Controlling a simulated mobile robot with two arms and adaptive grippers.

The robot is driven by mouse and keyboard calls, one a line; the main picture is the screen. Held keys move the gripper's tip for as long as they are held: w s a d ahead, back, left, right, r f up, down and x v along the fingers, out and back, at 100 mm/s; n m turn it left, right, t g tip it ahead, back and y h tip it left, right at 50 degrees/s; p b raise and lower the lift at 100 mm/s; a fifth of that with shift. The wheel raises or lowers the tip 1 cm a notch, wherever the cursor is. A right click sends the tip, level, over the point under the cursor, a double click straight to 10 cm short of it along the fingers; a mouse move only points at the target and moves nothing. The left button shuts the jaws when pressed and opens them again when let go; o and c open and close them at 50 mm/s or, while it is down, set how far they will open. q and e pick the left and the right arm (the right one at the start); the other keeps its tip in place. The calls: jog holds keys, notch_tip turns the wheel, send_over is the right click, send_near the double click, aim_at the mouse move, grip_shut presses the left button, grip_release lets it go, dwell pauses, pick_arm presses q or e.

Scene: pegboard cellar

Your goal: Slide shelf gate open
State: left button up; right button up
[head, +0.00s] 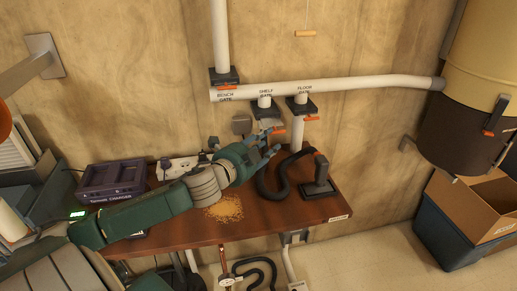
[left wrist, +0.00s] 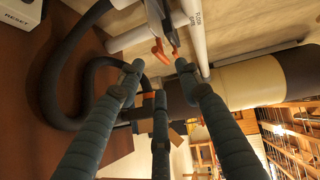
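The shelf gate (head: 268,112) is a dark slide under the white overhead pipe, labelled SHELF GATE, with an orange tab (head: 279,131) at its lower end. My left gripper (head: 270,149) is just below this tab, above the bench. In the left wrist view its three fingers (left wrist: 160,78) are spread with nothing held between them. Two orange pieces show just beyond the fingertips in that view; the larger one (left wrist: 158,50) appears close to them, but contact cannot be told. My right gripper is not in view.
The floor gate (head: 300,106) is close on the right; the bench gate (head: 224,77) is to the left. A black hose (head: 262,185) and a black stand (head: 319,187) are on the bench (head: 185,232), with a sawdust pile (head: 224,208) and a charger (head: 113,181).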

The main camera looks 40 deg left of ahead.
pick_arm(q)
jog(key=shift+s+d+r, duration=0.15)
jog(key=shift+s+r, duration=0.05)
jog(key=shift+s, duration=0.95)
jog(key=shift+s+d+r, duration=0.1)
jog(key=shift+s+r, duration=0.05)
jog(key=shift+s, duration=1)
